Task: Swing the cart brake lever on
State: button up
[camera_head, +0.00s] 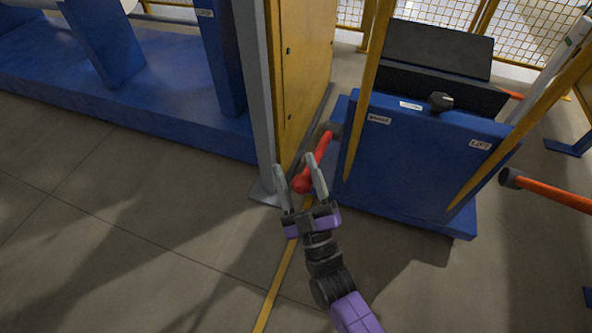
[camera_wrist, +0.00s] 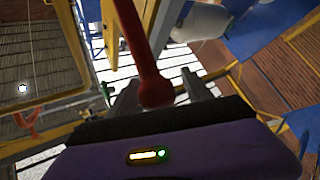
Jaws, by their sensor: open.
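The brake lever (camera_head: 323,146) is a red bar on a dark hub at the left side of the blue cart (camera_head: 420,160), close to the label that seems to read BRAKE (camera_head: 378,120). It slants down to the left and ends in a round red knob (camera_head: 301,184). My gripper (camera_head: 296,166) is open, with one finger on each side of the knob end. In the wrist view the red knob (camera_wrist: 157,90) sits between the two grey fingers (camera_wrist: 160,92), with gaps on both sides. Whether the knob touches anything is unclear.
A grey post (camera_head: 252,90) and a yellow cabinet (camera_head: 300,70) stand close left of the lever. A LIFT label (camera_head: 480,144) and an orange bar (camera_head: 550,190) are at the right. Open floor (camera_head: 130,240) lies at the lower left.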

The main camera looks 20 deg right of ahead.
jog(key=p+v, duration=0.1)
jog(key=v, duration=0.6)
jog(key=shift+s+f+y, duration=0.25)
jog(key=shift+s+y, duration=0.05)
dwell(0.4)
jog(key=s+d+f+m+g+h, duration=0.1)
jog(key=s+d+m+g, duration=0.1)
jog(key=s, duration=0.6)
jog(key=s+d+f+m+g, duration=0.1)
jog(key=s+d+m+g, duration=0.15)
jog(key=s, duration=0.45)
jog(key=s+d+r+m+g+h, duration=0.1)
jog(key=s+d+r+m+g, duration=0.15)
jog(key=s, duration=0.45)
jog(key=s+d+r+m+g, duration=0.1)
jog(key=s+r+g, duration=0.1)
jog(key=s+r, duration=0.3)
notch_tip(320, 180, up, 30)
jog(key=s+p, duration=0.1)
jog(key=p, duration=2.9)
jog(key=shift+s+d+f+p, duration=0.15)
jog(key=shift+f+p, duration=0.1)
jog(key=shift+p, duration=0.05)
